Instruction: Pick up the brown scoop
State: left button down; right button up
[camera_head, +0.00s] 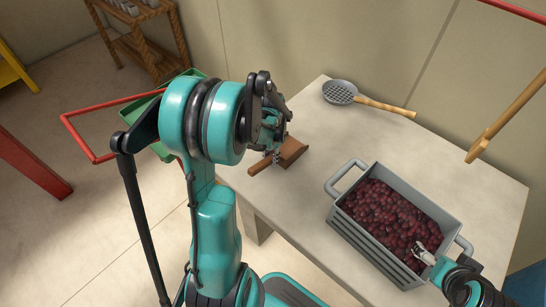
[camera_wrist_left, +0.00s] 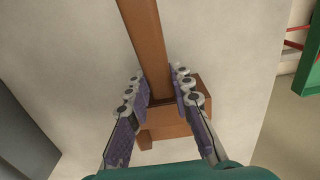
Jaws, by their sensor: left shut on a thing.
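The brown scoop (camera_head: 292,152) is at the left part of the table, partly hidden behind my left gripper (camera_head: 272,148) in the head view. In the left wrist view its straight handle (camera_wrist_left: 146,35) runs up from between the fingers, and its wider brown body (camera_wrist_left: 172,122) lies behind and below them. My left gripper (camera_wrist_left: 160,88) is shut on the scoop's handle close to the body, one finger on each side.
A grey crate (camera_head: 372,243) of dark red beans stands on the pale table (camera_head: 300,105). A grey strainer with a wooden handle (camera_head: 385,107) lies at the back. A green container with red handles (camera_head: 135,112) is left of the table. A wooden pole (camera_head: 505,117) stands at right.

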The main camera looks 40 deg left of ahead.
pick_arm(q)
notch_tip(320, 180, up, 4)
jog(key=shift+r+p, duration=0.15)
jog(key=shift+p, duration=0.85)
jog(key=w+d+r+p, duration=0.3)
jog(key=w+d+r, duration=0.2)
jog(key=d, duration=0.5)
jog(key=shift+w+r, duration=0.3)
jog(key=shift+r, duration=0.3)
jog(key=shift+d+f, duration=0.1)
jog(key=shift+d, duration=0.05)
